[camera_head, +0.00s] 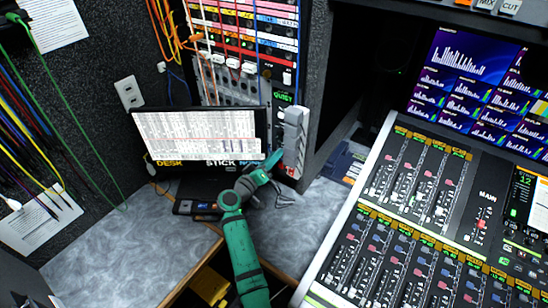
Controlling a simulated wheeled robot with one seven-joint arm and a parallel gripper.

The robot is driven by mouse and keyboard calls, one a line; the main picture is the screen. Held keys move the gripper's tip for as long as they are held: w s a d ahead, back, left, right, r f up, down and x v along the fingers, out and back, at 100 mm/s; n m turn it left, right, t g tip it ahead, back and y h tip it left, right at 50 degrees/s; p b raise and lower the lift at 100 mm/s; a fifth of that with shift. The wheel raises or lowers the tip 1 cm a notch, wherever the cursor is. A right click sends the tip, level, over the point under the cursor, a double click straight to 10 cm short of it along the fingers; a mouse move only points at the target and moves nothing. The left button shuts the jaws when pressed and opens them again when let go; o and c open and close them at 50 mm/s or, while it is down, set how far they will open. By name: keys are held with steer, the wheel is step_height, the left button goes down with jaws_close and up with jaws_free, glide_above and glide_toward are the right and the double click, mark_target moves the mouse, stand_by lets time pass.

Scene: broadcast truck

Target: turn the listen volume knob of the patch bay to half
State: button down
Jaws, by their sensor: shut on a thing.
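The patch bay (245,50) stands upright at the back centre, with rows of jacks, coloured label strips and plugged cords. My green arm reaches up from the bottom centre to its lower right. My grey gripper (292,138) is against the lower right part of the patch bay, below a green-lit label. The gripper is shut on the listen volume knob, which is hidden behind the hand. The fingertips are hidden too, and the knob's setting cannot be read.
A laptop (200,137) with a lit table on its screen stands left of my gripper, with a small dark device (195,207) before it. A mixing console (430,215) fills the right. A dark wall edge (318,80) rises close to the right of my gripper. Grey desktop (130,245) is clear at left.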

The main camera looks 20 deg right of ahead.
steer(key=shift+a+f+n, duration=0.1)
steer(key=shift+n, duration=2.05)
steer(key=shift+a+n, duration=0.1)
steer(key=shift+n, duration=2.05)
steer(key=shift+w, duration=0.1)
steer(key=c, duration=1.5)
jaws_free()
steer(key=shift+c, duration=0.2)
steer(key=v, duration=1)
steer(key=shift+s+a, duration=0.2)
steer(key=shift+s, duration=0.15)
steer(key=shift+f, duration=0.1)
